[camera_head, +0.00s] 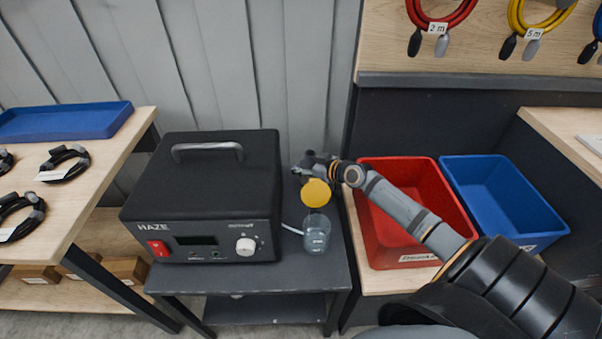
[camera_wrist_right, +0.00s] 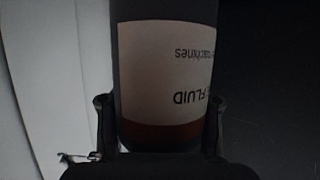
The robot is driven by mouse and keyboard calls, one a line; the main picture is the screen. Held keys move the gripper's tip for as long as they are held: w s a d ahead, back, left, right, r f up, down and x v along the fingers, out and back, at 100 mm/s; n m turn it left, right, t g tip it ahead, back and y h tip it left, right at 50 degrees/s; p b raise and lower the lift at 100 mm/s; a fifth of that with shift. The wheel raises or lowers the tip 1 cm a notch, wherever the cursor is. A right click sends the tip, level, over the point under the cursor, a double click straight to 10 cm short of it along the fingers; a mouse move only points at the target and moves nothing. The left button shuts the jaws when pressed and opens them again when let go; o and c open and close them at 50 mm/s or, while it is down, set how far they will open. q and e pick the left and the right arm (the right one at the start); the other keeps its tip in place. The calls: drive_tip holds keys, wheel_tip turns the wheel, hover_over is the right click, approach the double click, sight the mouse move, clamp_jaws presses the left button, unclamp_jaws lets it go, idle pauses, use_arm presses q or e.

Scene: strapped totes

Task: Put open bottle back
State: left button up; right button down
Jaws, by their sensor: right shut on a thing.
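My right gripper (camera_head: 318,170) is shut on a labelled bottle. In the right wrist view the bottle (camera_wrist_right: 170,70) stands between the two fingers, its pale label reading "FLUID" upside down, with a dark brownish band below the label. In the head view a round yellow shape (camera_head: 316,192) shows right at the gripper; it seems to be part of the held bottle, but its tilt is hard to tell. Just below it a clear jar (camera_head: 316,238) stands on the dark cart beside the black haze machine (camera_head: 205,200). My left gripper is out of view.
A pale tube (camera_head: 291,229) runs between the machine and the jar. A red bin (camera_head: 405,255) and a blue bin (camera_head: 515,235) stand to the right. A wooden table (camera_head: 95,185) with cables and a blue tray (camera_head: 65,122) is at the left.

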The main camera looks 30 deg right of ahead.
wheel_tip(320, 180, down, 3)
drive_tip(key=shift+r+b, duration=0.1)
drive_tip(key=shift+b, duration=0.25)
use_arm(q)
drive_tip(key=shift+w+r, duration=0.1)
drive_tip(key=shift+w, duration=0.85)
use_arm(e)
drive_tip(key=shift+f, duration=0.2)
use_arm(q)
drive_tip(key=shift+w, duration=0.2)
use_arm(e)
drive_tip(key=shift+c, duration=2.4)
unclamp_jaws()
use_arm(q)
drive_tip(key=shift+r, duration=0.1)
